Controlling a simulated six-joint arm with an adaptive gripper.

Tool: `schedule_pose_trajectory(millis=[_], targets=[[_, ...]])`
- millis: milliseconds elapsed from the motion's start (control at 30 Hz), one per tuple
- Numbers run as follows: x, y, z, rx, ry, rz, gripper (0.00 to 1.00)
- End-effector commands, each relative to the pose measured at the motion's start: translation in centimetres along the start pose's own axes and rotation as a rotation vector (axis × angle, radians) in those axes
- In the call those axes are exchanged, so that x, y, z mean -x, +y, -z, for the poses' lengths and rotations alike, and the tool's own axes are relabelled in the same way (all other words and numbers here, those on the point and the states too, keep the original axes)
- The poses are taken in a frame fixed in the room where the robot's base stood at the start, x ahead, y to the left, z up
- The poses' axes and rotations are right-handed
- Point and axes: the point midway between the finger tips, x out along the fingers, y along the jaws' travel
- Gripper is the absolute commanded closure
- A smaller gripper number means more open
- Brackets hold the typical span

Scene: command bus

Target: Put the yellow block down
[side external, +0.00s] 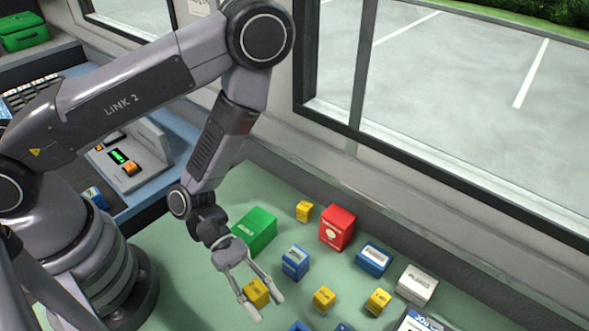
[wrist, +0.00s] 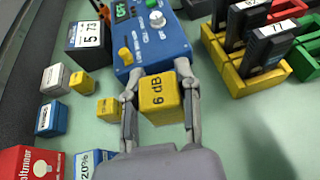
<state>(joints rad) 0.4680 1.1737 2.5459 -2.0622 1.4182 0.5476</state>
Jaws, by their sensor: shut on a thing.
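A yellow block (wrist: 158,101) marked "6 dB" is between the two fingers of my gripper (wrist: 160,108) in the wrist view. The fingers are shut on its sides. In the side view my gripper (side external: 253,300) points down over the green table (side external: 190,262), with the yellow block (side external: 257,291) between its fingertips. I cannot tell whether the block touches the table. Other yellow blocks stand apart on the table: one in the middle (side external: 324,297), one to the right (side external: 378,300) and one at the back (side external: 304,211).
Near the gripper are a blue block (side external: 295,261), a green box (side external: 256,231) and a red box (side external: 337,227). In the wrist view a blue device with knobs (wrist: 128,50) lies just beyond the block, and a yellow rack (wrist: 232,67) stands right. Table to the lower right is clear.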

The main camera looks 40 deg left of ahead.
Motion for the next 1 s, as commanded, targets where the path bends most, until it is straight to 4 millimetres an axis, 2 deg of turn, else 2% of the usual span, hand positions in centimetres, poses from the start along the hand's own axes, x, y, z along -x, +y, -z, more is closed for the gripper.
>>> schedule_pose_trajectory(millis=[167,233,467,567,767,1000], targets=[[2.2,-0.3,-2.6,-0.053,-0.001,0.103,1.00],[3.7,-0.8,-3.5,-0.085,0.000,0.175,1.00],[9.7,-2.9,-4.1,-0.185,0.006,0.425,1.00],[12.5,-3.9,-3.6,-0.228,0.006,0.533,1.00],[18.7,-6.1,-1.4,-0.320,0.006,0.767,1.00],[27.0,-8.6,3.0,-0.452,0.004,1.091,1.00]])
